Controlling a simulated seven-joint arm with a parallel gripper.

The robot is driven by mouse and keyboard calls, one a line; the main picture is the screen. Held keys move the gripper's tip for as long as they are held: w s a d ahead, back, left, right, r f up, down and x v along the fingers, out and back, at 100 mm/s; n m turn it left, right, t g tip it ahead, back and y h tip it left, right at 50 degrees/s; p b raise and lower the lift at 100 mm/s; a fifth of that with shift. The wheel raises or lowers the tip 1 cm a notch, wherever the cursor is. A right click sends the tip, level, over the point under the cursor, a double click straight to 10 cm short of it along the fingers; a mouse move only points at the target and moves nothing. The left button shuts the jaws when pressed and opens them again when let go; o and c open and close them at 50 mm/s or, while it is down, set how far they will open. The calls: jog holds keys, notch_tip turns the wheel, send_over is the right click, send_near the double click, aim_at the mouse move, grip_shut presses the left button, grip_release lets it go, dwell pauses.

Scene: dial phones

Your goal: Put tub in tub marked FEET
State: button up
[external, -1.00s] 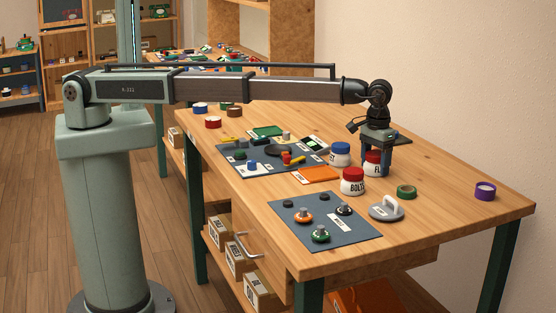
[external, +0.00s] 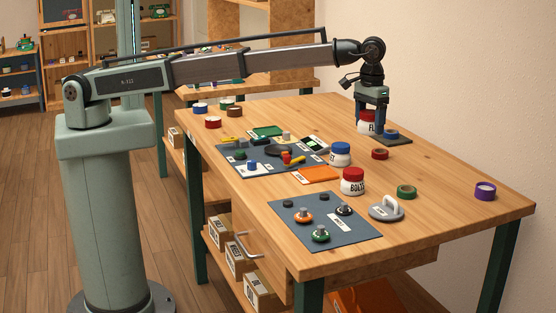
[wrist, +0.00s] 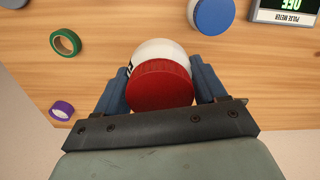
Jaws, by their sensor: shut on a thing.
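My gripper (external: 370,128) is shut on a white tub with a red lid (external: 364,127), one finger on each side. Its label is mostly hidden; only letters like "FL" show. In the wrist view the red lid (wrist: 160,86) faces the camera between the blue fingers. The tub appears raised above the table. A blue-lidded white tub (external: 340,160) stands on the table; its label is too small to read, and its lid also shows in the wrist view (wrist: 213,14). A red-lidded tub marked BOLTS (external: 352,187) stands nearer. I see no readable FEET label.
A dark plate (external: 399,142) and blue ring (external: 391,133) lie near my gripper. Red (external: 380,154), green (external: 406,191) and purple (external: 485,190) rings lie on the table. A grey handled disc (external: 385,212) and dark mats (external: 360,238) with parts lie nearer. The right side has free room.

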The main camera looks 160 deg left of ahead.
notch_tip(320, 180, up, 4)
send_over(341, 144)
jog(key=shift+m, duration=0.3)
jog(key=shift+w+d+f, duration=0.1)
jog(key=shift+f, duration=2.25)
jog(key=shift+w+f, duration=0.1)
jog(key=shift+f, duration=2.25)
jog(key=shift+f, duration=0.1)
jog(key=o, duration=1.2)
notch_tip(341, 144, up, 12)
